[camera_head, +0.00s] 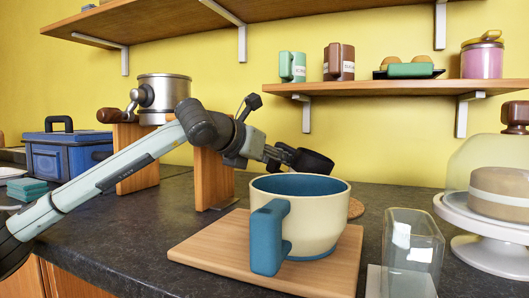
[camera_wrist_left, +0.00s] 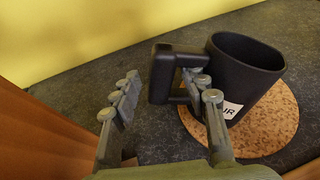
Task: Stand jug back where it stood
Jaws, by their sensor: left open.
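A dark jug (camera_wrist_left: 245,75) with a square handle and a white label, partly readable as "UR", is on a round cork mat (camera_wrist_left: 262,127) in the left wrist view. In the head view, its dark top (camera_head: 313,162) shows behind the cream pot, which hides its lower part. My left gripper (camera_wrist_left: 160,88) is open at the handle. One finger is left of the handle and the other overlaps the handle's opening; I cannot tell whether they touch it. The left gripper (camera_head: 280,158) also shows in the head view. My right gripper is not in view.
A cream pot with a blue handle (camera_head: 312,225) stands on a wooden board (camera_head: 210,250) in front of the jug. A clear container (camera_head: 410,255) and a cake stand (camera_head: 485,215) are at the right. A metal vessel (camera_head: 165,95) on wooden supports stands behind my left arm.

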